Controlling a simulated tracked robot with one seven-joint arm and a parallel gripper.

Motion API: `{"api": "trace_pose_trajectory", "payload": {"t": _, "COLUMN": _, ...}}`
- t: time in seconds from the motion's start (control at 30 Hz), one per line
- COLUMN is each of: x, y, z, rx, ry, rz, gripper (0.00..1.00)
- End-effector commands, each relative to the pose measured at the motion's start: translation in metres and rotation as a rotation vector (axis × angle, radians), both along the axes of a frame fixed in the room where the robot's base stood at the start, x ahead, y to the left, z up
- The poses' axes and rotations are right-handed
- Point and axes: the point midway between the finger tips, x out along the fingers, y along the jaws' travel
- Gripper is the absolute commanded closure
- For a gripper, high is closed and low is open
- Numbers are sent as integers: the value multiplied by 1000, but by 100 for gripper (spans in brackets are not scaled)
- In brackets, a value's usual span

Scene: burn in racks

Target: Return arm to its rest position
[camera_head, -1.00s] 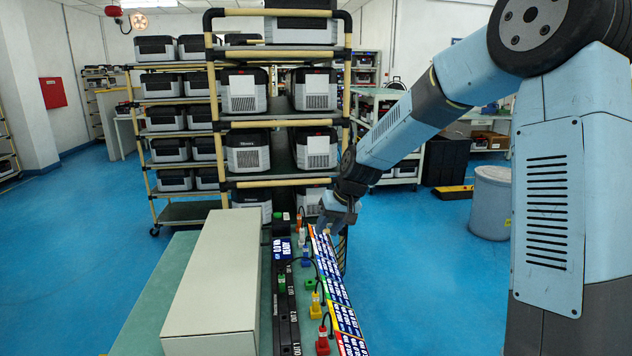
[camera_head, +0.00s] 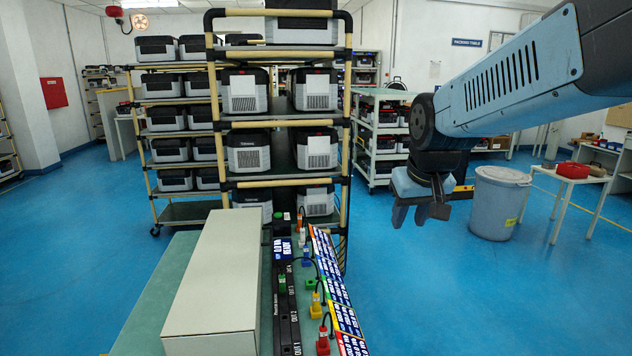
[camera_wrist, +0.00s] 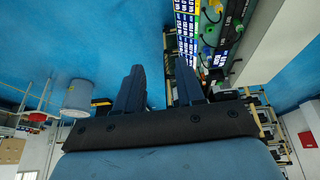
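My gripper (camera_head: 419,213) hangs in free air to the right of the bench and the front rack, over the blue floor, with its fingers pointing down. In the wrist view my gripper (camera_wrist: 158,90) shows two dark blue fingers spread apart with nothing between them. No object is held.
A bench (camera_head: 150,310) carries a long pale box (camera_head: 215,285), a black power strip (camera_head: 285,310) and coloured plugs (camera_head: 318,305). A rack (camera_head: 343,190) of power units stands behind. A grey bin (camera_head: 498,203) and a small table (camera_head: 570,172) are at right.

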Motion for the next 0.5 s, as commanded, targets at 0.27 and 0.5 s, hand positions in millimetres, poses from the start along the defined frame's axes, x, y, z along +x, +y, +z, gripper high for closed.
{"api": "trace_pose_trajectory", "payload": {"t": 0.27, "x": -70, "y": -33, "z": 16, "rx": 6, "ry": -49, "rz": -67, "gripper": 62}}
{"api": "trace_pose_trajectory", "payload": {"t": 0.5, "x": -114, "y": -52, "z": 15, "rx": 28, "ry": -72, "rz": -105, "gripper": 62}}
